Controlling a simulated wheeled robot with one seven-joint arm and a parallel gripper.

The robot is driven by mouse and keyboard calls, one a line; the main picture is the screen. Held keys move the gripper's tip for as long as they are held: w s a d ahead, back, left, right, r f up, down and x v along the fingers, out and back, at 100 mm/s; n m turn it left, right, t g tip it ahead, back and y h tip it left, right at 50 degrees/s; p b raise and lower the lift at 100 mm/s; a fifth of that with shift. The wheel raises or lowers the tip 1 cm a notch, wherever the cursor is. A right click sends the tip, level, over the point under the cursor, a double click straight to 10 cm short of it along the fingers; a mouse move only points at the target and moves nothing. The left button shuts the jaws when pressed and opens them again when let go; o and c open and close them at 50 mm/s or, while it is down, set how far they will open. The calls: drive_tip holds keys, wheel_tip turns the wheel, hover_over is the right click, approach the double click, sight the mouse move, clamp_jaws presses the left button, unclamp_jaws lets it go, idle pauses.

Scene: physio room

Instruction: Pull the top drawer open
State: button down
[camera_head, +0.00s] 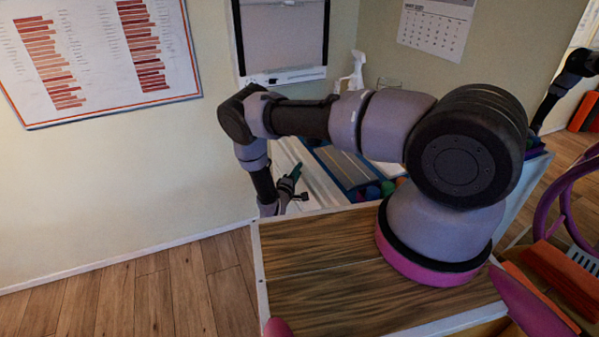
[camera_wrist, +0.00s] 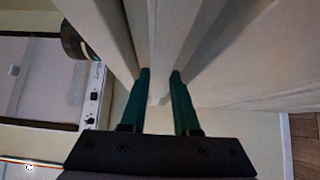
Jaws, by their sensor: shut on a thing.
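A white drawer unit (camera_head: 318,182) stands behind the wooden top, partly hidden by my arm. In the wrist view, its pale front (camera_wrist: 250,75) fills the upper right, with long ridges running across it. My gripper (camera_head: 295,184) is low at the left side of the unit, its dark green fingers pointing towards it. In the wrist view, my gripper (camera_wrist: 160,76) has its fingers a small gap apart, closed on a pale handle (camera_wrist: 160,92) of the drawer. The handle is narrow and blurred. I cannot tell how far the top drawer stands out.
A blue tray (camera_head: 343,172) and several coloured round items (camera_head: 374,191) lie on the unit. The wooden top (camera_head: 320,280) is in front. A framed board (camera_head: 283,40) hangs behind my arm. Wooden floor (camera_head: 140,300) is free at the left. Purple and orange gear (camera_head: 565,270) is at the right.

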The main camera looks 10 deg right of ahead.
drive_tip(key=s+a, duration=0.3)
drive_tip(key=a, duration=1.2)
drive_tip(key=s+a, duration=0.3)
drive_tip(key=a, duration=1.2)
drive_tip(key=shift+s+f, duration=0.25)
drive_tip(key=shift+f, duration=0.15)
drive_tip(key=c, duration=0.7)
unclamp_jaws()
drive_tip(key=shift+w+r, duration=0.1)
drive_tip(key=shift+a+r, duration=0.1)
drive_tip(key=v, duration=1)
drive_tip(key=shift+s+a, duration=0.25)
drive_tip(key=shift+s, duration=0.05)
